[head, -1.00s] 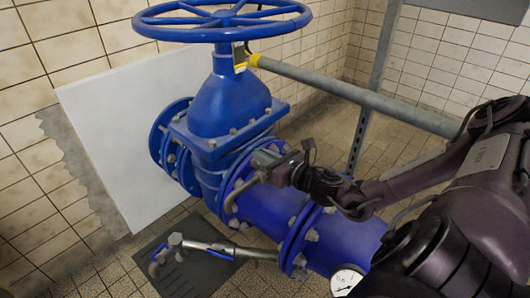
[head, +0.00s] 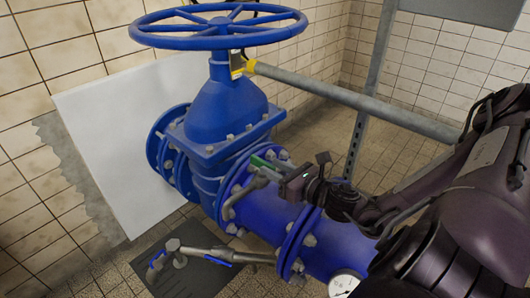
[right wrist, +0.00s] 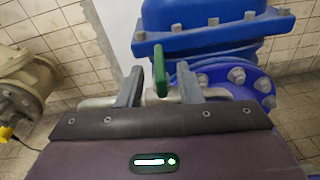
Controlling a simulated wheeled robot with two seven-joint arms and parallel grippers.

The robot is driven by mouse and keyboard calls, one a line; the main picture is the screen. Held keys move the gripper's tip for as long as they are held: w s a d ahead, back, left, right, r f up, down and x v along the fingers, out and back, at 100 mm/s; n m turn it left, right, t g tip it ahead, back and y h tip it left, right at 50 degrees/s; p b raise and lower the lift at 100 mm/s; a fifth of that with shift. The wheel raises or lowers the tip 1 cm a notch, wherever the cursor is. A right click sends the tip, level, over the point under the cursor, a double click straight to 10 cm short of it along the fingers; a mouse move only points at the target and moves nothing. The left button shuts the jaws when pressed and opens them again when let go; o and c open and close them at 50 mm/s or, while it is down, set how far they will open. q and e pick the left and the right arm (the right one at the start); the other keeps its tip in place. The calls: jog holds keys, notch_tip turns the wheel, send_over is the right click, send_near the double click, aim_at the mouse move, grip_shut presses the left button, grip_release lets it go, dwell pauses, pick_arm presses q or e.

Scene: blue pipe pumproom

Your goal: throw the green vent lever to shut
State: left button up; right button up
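The green vent lever (right wrist: 159,70) stands upright in the right wrist view, in front of the blue valve body. In the head view a small green part of it (head: 262,161) shows at the flange, beside a thin grey pipe. My right gripper (right wrist: 158,88) is open, with its two grey fingers apart. The lever shows in the gap between the fingertips, with space on both sides; I cannot tell how deep it lies between them. In the head view the right gripper (head: 283,173) is just right of the lever, above the blue pipe. My left gripper is not in view.
The big blue valve (head: 225,110) carries a wide handwheel (head: 220,38) above. A grey rail (head: 350,101) runs behind my right arm. A small pipe with a blue handle (head: 218,261) lies low in front; a gauge (head: 343,284) sits at the bottom.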

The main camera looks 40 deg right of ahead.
jog(key=shift+s+d+r, duration=0.1)
jog(key=shift+s+r, duration=0.1)
jog(key=shift+s, duration=1.3)
